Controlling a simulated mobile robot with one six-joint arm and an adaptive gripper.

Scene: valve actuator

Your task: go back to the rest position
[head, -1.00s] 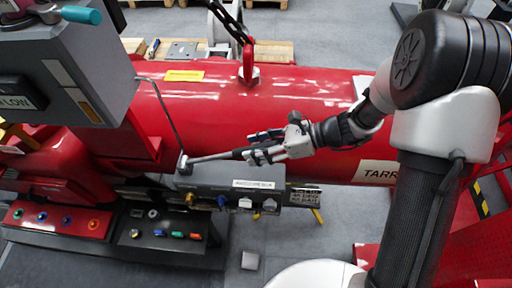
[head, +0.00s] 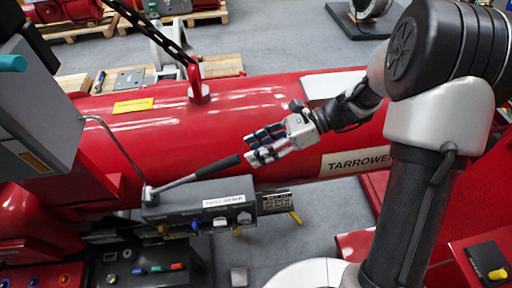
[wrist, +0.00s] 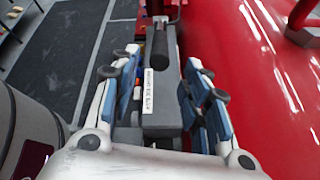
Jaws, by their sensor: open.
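My gripper (head: 256,149) is open and empty in front of the red cylinder (head: 240,110). In the head view its fingers point left, just right of the black grip of a lever (head: 205,170). The lever slants down left to its pivot on a grey valve box (head: 205,205) with several small knobs. In the wrist view the gripper's blue-padded fingers (wrist: 158,95) stand wide apart. The lever's black grip (wrist: 159,45) shows beyond and between them, and the grip appears clear of both pads.
A grey cabinet (head: 40,110) stands at the left. A chain with a red lifting eye (head: 198,88) rises from the cylinder. A dark panel with coloured buttons (head: 155,268) sits lower left. Grey floor (head: 290,50) is open behind the cylinder.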

